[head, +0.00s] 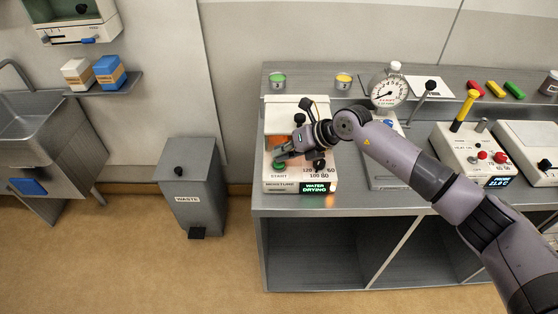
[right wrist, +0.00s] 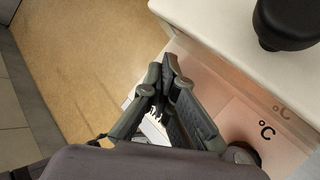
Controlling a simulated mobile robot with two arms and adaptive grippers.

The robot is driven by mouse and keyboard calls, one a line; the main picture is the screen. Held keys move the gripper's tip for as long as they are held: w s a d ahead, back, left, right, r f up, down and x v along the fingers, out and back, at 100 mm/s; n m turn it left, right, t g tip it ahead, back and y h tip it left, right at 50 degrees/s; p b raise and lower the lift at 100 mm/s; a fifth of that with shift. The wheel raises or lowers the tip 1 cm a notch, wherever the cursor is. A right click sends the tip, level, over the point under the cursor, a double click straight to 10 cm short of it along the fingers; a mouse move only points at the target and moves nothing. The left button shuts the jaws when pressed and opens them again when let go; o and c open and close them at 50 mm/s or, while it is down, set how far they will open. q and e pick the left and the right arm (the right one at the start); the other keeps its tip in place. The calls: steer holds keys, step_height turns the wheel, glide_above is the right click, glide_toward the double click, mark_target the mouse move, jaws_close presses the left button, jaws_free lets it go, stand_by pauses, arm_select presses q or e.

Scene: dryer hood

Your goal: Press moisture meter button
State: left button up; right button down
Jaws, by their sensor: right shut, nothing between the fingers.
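The moisture meter (head: 268,184) is a pale box at the left end of the grey bench. Its front bears a START label, a green button (head: 279,164), dial markings, a black knob (head: 319,165) and a lit green display (head: 315,188) reading WATER DRYING. My right gripper (head: 282,156) is shut and empty, its tips over the meter's left front by the green button. I cannot tell whether they touch it. In the right wrist view the shut fingers (right wrist: 165,75) hide the button; the meter's pinkish panel (right wrist: 250,125) shows °C marks. My left gripper is out of view.
A dial gauge (head: 389,88) stands behind my right arm. A device with a yellow lever (head: 465,108) and red buttons is to the right. Small green (head: 277,81) and yellow (head: 343,81) pots sit on the back shelf. A waste bin (head: 190,190) stands left of the bench.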

steer(key=shift+f, duration=0.3)
steer(key=shift+r, duration=0.1)
steer(key=shift+r+p, duration=0.8)
steer(key=shift+r, duration=0.4)
steer(key=shift+r, duration=0.1)
step_height(320, 180, up, 5)
steer(key=p, duration=0.3)
stand_by(0.5)
